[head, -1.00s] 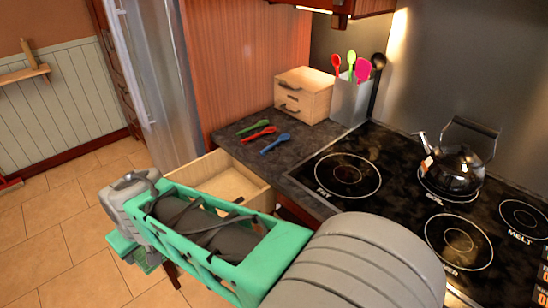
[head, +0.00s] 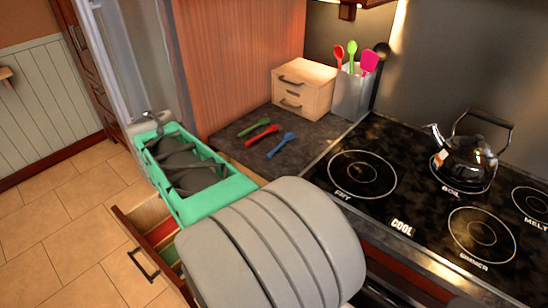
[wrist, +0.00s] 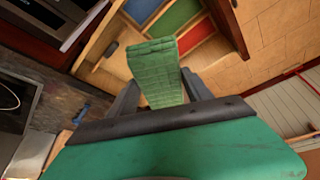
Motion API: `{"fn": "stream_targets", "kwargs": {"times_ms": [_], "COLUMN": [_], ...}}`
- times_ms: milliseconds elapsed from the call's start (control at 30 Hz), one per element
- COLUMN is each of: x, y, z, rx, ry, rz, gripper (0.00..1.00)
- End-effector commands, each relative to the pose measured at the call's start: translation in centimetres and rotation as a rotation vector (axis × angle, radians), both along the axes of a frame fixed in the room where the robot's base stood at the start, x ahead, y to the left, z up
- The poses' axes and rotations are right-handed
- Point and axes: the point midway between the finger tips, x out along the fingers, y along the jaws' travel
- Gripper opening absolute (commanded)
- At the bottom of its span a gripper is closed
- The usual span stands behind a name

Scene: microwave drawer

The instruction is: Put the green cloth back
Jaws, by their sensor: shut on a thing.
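My gripper (wrist: 158,88) is shut on a green cloth (wrist: 153,60), a folded-looking strip standing up between the two dark fingers in the wrist view. The cloth is in front of an open wooden drawer (wrist: 110,62) with blue (wrist: 141,8), green (wrist: 174,22) and red (wrist: 197,38) flat pieces in it. I cannot tell whether the cloth touches the drawer. In the head view the open drawer (head: 129,222) shows left of my arm, with its dark handle, and red and green pieces inside. My arm hides the gripper and held cloth there.
The counter (head: 305,147) holds green, red and blue spoons (head: 262,135), a small wooden drawer box (head: 303,88) and a utensil holder (head: 351,95). A kettle (head: 465,160) stands on the stove (head: 405,190). Tiled floor (head: 65,225) lies open at left.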

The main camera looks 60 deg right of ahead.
Motion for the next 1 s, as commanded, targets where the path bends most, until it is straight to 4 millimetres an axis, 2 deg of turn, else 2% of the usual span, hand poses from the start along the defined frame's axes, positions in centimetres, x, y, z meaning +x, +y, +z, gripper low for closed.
{"fn": "stream_targets", "kwargs": {"times_ms": [33,100,200,333,400,500,600,667,967,1000], "x": [-1.3,-3.5,-7.4,-12.8,-15.1,-17.5,-18.5,-18.4,-15.6,-15.3], "y": [-3.5,-7.9,-13.5,-18.8,-20.6,-22.2,-23.1,-23.8,-31.4,-32.2], "z": [0.5,1.3,2.2,3.1,3.5,3.8,3.9,3.7,0.3,-0.8], "rx": [0.0,-0.001,-0.001,-0.001,-0.001,-0.001,-0.001,0.0,0.001,0.002], "ry": [0.002,-0.001,-0.004,-0.011,-0.014,-0.019,-0.02,-0.018,-0.017,-0.015], "rz": [-0.122,-0.291,-0.526,-0.789,-0.893,-0.992,-1.04,-1.045,-1.042,-1.042], "gripper": [0.26,0.26,0.26,0.26,0.26,0.26,0.26,0.26,0.26,0.26]}}
